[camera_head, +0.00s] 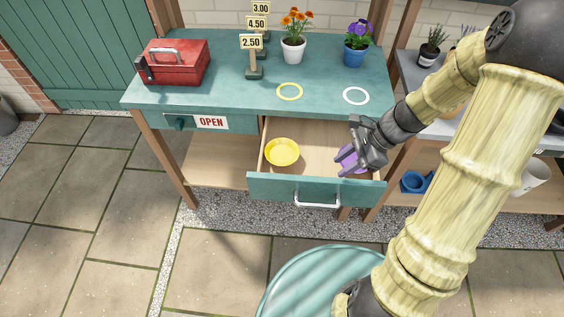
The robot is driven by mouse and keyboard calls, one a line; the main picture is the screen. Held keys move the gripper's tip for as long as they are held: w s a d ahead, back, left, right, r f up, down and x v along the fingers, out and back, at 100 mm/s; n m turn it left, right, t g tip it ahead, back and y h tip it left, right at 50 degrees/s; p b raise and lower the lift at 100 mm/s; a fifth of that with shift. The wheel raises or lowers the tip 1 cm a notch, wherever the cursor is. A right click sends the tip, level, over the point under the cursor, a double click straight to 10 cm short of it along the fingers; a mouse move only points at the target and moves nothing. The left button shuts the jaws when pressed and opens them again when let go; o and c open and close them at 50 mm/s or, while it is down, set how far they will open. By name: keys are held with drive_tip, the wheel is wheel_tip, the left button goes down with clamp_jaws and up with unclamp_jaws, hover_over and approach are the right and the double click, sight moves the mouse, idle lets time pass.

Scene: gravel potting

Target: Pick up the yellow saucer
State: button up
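The yellow saucer (282,152) lies in the left part of the open drawer (316,190), below the table top. My gripper (346,160) is over the right part of the drawer, to the right of the saucer and apart from it. A purple thing (358,161) shows at the fingers, partly hidden by them. I cannot tell whether the fingers hold it, or whether they are open or shut.
The teal table (210,107) bears a red toolbox (176,62), price signs (252,56), an orange-flowered white pot (293,50), a purple-flowered blue pot (355,53), a yellow ring (289,92) and a white ring (355,96). A grey side table (443,131) stands right.

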drive_tip(key=w+d+f+m+t+y+b, duration=0.1)
drive_tip(key=w+m+y, duration=0.1)
drive_tip(key=w+m, duration=0.1)
drive_tip(key=w+d+f+m+t+y+b, duration=0.1)
drive_tip(key=w+f+m+t+y+b, duration=0.1)
drive_tip(key=w+m, duration=0.1)
drive_tip(key=w+d+f+m+t+y+b, duration=0.1)
drive_tip(key=w+f+m+y, duration=0.1)
drive_tip(key=m, duration=0.3)
drive_tip(key=shift+w+f+m+t+y+b, duration=0.2)
drive_tip(key=shift+w+m+t+y+b, duration=0.15)
drive_tip(key=shift+w, duration=0.55)
drive_tip(key=shift+w+d+r, duration=0.1)
drive_tip(key=shift+w, duration=0.1)
drive_tip(key=b+x, duration=0.1)
drive_tip(key=x, duration=1)
drive_tip(key=shift+w+a, duration=0.25)
drive_tip(key=shift+a, duration=0.35)
